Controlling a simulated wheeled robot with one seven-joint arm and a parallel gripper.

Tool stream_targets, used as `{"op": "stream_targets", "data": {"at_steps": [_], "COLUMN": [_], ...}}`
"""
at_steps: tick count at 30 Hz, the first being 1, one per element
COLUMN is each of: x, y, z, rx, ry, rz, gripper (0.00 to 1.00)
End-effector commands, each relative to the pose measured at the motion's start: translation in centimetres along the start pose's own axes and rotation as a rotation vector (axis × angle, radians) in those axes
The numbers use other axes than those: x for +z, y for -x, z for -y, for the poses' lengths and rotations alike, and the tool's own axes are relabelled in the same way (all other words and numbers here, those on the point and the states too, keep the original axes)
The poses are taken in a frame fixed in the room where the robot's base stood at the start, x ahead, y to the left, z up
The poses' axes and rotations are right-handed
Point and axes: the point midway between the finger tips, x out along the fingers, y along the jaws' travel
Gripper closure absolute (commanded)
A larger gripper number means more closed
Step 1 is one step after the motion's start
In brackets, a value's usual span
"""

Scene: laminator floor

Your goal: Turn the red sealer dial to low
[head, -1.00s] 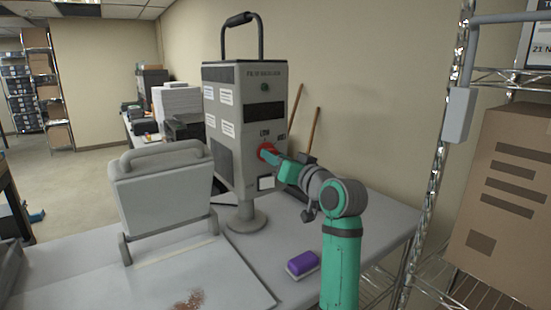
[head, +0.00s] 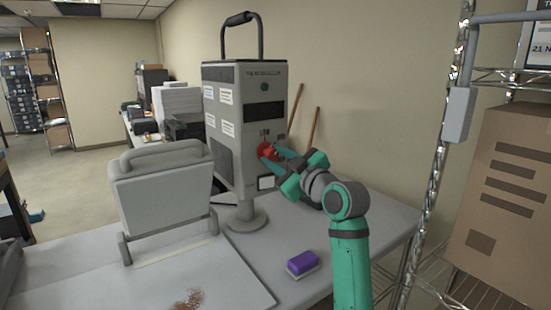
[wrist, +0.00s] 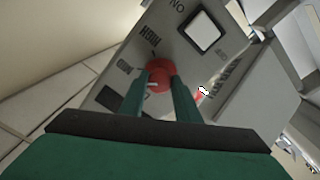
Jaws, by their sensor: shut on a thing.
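The red dial (head: 268,151) sits on the front panel of the grey sealer (head: 222,165), which stands on a round foot on the table. My gripper (head: 274,153) reaches it from the right and is shut on it. In the wrist view the two green fingers (wrist: 158,95) clasp the red dial (wrist: 160,72) from both sides. A pale mark shows on the dial's lower left. The printed words HIGH (wrist: 149,36) and LOW (wrist: 124,67) lie beside the dial, LOW to its left. The fingers hide part of the dial's sides.
A grey hinged press (head: 163,192) stands left of the sealer. A wire shelf with a cardboard box (head: 505,190) is at the right. Two wooden handles lean on the wall behind.

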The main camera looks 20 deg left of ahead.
Motion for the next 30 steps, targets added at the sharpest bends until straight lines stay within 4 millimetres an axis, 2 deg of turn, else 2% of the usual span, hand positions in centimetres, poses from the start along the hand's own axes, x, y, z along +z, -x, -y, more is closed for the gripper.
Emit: {"op": "stream_targets", "data": {"at_steps": [18,30], "x": [0.21,0.25], "y": [0.05,0.04], "z": [-0.13,-0.11], "rx": [-0.020,-0.028], "ry": [0.566,0.793], "rz": [-0.020,-0.030], "gripper": [0.93,0.93]}}
